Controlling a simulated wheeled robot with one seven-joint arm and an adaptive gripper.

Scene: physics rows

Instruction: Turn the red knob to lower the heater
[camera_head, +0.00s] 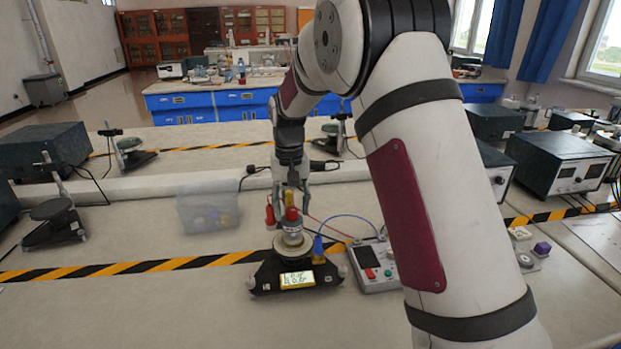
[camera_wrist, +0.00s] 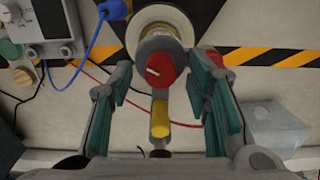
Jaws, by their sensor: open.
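The red knob (camera_wrist: 160,70) with a white pointer line shows in the wrist view, on top of a pale cylinder. In the head view the knob (camera_head: 291,214) is small, above the round plate (camera_head: 293,246) of a black-based device with a lit display (camera_head: 297,279). My gripper (camera_head: 290,197) is above it, pointing down. In the wrist view my gripper (camera_wrist: 163,68) is open, with one green-padded finger on each side of the knob. I cannot tell whether they touch it. A yellow part (camera_wrist: 160,118) sticks out from beside the knob, between the fingers.
A grey control box (camera_head: 377,262) stands right of the device, joined by blue and red cables. A blue plug (camera_head: 318,249) and a red one (camera_head: 270,215) flank the cylinder. A clear bin (camera_head: 208,208) stands behind left. The table front-left is clear.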

